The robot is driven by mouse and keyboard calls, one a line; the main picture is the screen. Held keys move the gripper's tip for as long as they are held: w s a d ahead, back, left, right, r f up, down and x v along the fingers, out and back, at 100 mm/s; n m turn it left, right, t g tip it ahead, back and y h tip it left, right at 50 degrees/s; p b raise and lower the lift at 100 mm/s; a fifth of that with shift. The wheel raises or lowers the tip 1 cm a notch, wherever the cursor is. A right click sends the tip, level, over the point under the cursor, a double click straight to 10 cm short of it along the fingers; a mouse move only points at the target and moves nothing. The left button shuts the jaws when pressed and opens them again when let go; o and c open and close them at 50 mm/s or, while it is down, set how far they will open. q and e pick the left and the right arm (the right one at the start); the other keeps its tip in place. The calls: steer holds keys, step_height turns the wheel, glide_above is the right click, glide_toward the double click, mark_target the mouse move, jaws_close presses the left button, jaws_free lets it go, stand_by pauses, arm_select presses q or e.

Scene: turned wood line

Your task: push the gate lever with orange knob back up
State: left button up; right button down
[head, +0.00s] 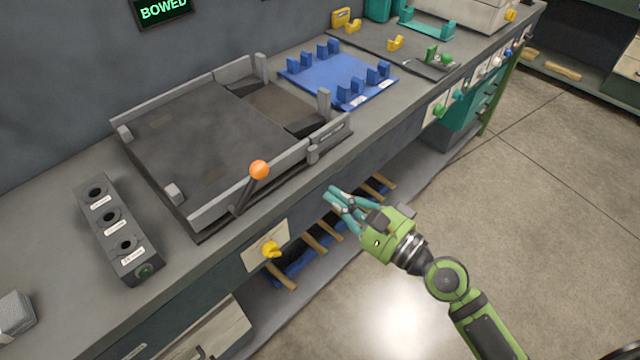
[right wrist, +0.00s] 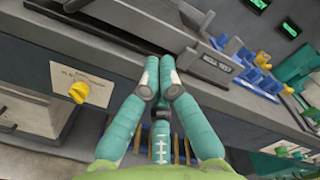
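The gate lever is a dark bar with an orange knob (head: 259,169), on the front edge of the grey tray-like station (head: 205,207). It leans up and to the right in the head view. The knob does not show in the right wrist view. My right gripper (head: 332,198) is in front of the bench, to the right of and below the knob, apart from it. Its teal fingers (right wrist: 160,68) converge with tips close together, and nothing shows between them. My left gripper is not in view.
A yellow knob (head: 271,249) sticks out of the bench front, left of my right gripper. Open floor (head: 540,220) lies to the right.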

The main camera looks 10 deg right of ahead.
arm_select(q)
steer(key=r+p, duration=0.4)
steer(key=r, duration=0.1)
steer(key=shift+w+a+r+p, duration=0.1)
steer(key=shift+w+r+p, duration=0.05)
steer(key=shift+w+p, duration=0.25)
arm_select(e)
steer(key=w+a+r, duration=0.2)
steer(key=w+a, duration=0.3)
steer(key=a, duration=0.3)
steer(key=shift+w+a+r, duration=0.15)
steer(key=shift+w+a, duration=0.05)
steer(key=shift+a, duration=0.1)
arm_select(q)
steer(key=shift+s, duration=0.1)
